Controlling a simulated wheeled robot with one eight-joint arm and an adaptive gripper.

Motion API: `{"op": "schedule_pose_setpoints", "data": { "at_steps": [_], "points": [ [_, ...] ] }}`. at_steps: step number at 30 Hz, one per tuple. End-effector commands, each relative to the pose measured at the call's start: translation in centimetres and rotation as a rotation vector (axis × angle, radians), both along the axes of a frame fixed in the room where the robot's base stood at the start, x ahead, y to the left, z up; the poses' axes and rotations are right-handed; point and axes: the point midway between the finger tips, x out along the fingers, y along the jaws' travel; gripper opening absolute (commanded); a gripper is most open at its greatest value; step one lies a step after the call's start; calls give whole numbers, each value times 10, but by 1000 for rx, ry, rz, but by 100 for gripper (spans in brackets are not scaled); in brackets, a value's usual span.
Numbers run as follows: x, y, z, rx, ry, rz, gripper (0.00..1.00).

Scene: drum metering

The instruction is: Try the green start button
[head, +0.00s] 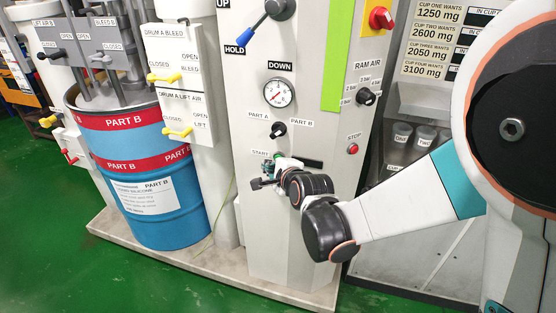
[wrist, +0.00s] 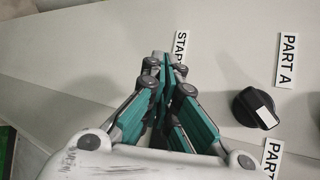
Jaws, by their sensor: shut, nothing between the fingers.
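My gripper (head: 266,177) is shut and empty at the front of the grey control panel (head: 258,225), just by the START label (head: 260,153). In the wrist view the closed fingertips (wrist: 166,62) lie beside the START label (wrist: 180,48) and cover its lower end. The green start button cannot be made out for sure; the fingers seem to hide its place. I cannot tell whether the fingertips touch the panel or button.
A black PART A/PART B selector knob (head: 278,130) sits just above; it also shows in the wrist view (wrist: 255,108). A red stop button (head: 352,148) is to the right. A pressure gauge (head: 279,93) is higher up. A blue drum (head: 147,190) stands left.

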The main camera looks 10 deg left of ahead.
Motion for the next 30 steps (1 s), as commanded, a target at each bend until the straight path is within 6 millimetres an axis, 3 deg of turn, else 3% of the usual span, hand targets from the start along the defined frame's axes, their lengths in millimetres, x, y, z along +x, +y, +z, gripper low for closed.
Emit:
{"op": "schedule_pose_setpoints", "data": {
  "at_steps": [30],
  "points": [
    [8,-1,0,0,0,0,0]
  ]
}}
